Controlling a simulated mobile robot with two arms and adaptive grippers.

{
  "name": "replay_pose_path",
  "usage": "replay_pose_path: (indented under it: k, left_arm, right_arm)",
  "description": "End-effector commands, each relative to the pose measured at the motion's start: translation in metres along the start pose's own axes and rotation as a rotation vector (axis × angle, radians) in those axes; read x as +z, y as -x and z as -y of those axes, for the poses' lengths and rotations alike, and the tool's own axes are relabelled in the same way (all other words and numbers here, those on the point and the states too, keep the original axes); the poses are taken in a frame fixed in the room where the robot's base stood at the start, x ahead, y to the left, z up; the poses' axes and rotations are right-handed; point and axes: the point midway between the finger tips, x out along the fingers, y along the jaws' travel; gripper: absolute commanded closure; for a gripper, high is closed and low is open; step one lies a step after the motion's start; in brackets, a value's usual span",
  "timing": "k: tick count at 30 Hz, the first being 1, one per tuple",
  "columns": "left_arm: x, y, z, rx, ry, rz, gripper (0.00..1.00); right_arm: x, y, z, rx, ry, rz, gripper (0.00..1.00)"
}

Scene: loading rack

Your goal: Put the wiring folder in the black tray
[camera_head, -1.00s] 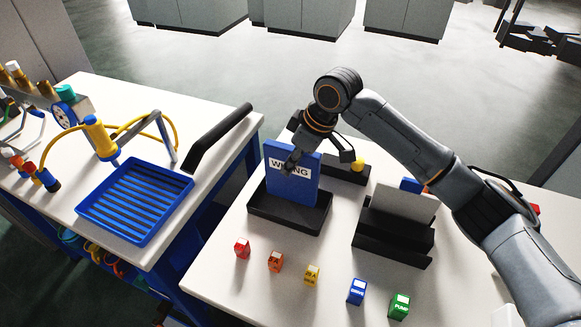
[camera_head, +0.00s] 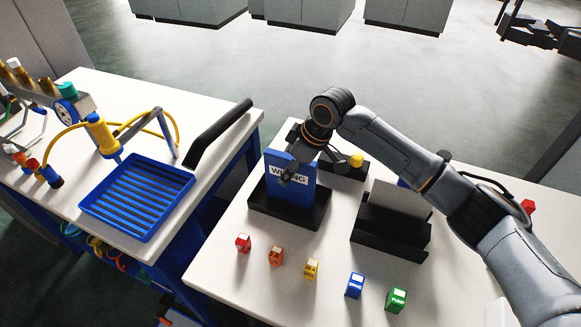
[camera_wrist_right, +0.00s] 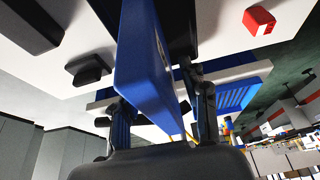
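The wiring folder (camera_head: 290,186) is blue with a white label and stands upright in the black tray (camera_head: 287,213), its lower edge hidden behind the tray's front wall. My right gripper (camera_head: 290,178) reaches over it from behind, with a finger in front of the label. In the right wrist view the folder (camera_wrist_right: 148,65) stands between the two fingers of the gripper (camera_wrist_right: 163,105), which appears closed on it; the exact contact is partly hidden. My left gripper is not in view.
A black rack (camera_head: 388,232) with a grey-white panel (camera_head: 398,197) stands right of the tray. Several small coloured blocks, such as a red one (camera_head: 243,243), line the table front. A black holder with a yellow knob (camera_head: 356,160) sits behind. A blue slatted tray (camera_head: 137,197) is on the left bench.

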Motion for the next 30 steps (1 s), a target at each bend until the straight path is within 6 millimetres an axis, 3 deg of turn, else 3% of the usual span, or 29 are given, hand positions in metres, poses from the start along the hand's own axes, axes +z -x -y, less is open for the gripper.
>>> replay_pose_path:
  k: [8, 21, 30]
  left_arm:
    - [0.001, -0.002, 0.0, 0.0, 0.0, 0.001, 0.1]
    - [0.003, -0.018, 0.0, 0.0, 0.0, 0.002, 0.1]
    - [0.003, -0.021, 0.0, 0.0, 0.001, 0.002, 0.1]
  right_arm:
    - [-0.001, 0.006, 0.0, 0.0, 0.0, -0.001, 0.55]
    - [-0.001, 0.092, -0.001, 0.003, 0.001, -0.002, 0.55]
    - [-0.002, 0.122, 0.0, 0.0, 0.0, -0.001, 0.55]
